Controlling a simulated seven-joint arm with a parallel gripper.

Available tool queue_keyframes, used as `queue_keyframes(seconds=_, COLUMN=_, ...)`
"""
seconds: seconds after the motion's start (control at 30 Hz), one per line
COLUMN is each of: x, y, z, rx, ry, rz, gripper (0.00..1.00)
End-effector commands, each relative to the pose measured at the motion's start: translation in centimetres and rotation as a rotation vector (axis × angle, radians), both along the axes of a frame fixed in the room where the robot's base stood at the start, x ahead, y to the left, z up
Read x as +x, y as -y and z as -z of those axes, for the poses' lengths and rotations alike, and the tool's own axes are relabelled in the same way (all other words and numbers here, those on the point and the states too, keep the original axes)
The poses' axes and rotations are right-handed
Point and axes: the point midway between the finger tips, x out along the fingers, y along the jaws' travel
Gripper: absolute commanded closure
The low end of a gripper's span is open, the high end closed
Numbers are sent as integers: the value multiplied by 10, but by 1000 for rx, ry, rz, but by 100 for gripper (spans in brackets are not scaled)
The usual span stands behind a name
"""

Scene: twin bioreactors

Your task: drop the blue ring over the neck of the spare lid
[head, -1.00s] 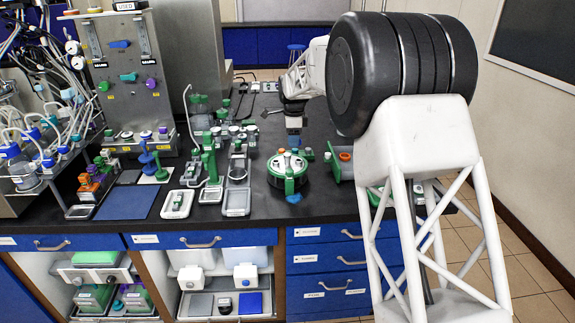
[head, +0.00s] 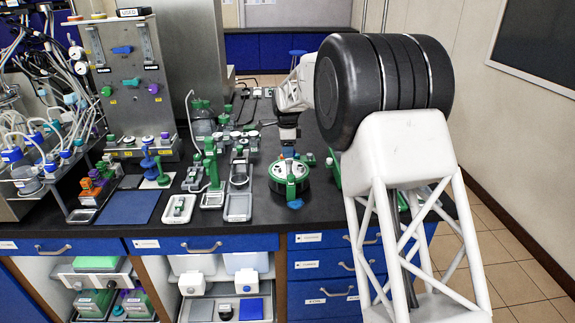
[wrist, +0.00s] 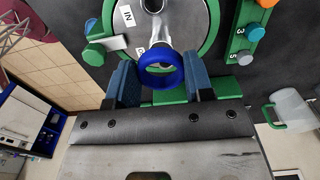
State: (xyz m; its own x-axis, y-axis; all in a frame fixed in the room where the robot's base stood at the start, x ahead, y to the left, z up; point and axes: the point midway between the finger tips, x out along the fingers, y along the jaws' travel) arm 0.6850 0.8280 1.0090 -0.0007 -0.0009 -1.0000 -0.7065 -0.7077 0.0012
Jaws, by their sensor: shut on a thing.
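The spare lid (head: 277,185) is a round lid with a green rim and metal fittings, on the dark bench in the head view. In the wrist view its pale metal top (wrist: 196,22) fills the upper middle, with an "IN" label. My gripper (wrist: 159,76) is shut on the blue ring (wrist: 160,83), held between its two blue fingers. In the wrist view the ring overlaps a metal fitting that rises from the lid. I cannot tell whether the ring is around the neck or above it. In the head view my gripper (head: 288,148) is just over the lid; the ring is not distinguishable there.
A green rack with blue, grey and orange knobs (wrist: 246,40) stands right of the lid in the wrist view, with a clear beaker (wrist: 291,110) beyond it. Grey trays (head: 238,206) and a blue mat (head: 127,207) lie left of the lid in the head view.

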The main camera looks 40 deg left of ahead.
Motion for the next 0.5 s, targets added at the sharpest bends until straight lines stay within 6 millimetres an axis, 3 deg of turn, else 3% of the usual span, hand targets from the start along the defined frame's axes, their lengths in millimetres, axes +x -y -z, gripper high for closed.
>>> queue_keyframes(seconds=0.2, x=0, y=0, z=22, rx=0, ry=0, rz=0, gripper=74)
queue_keyframes(seconds=0.5, x=0, y=0, z=25, rx=1, ry=1, rz=0, gripper=74)
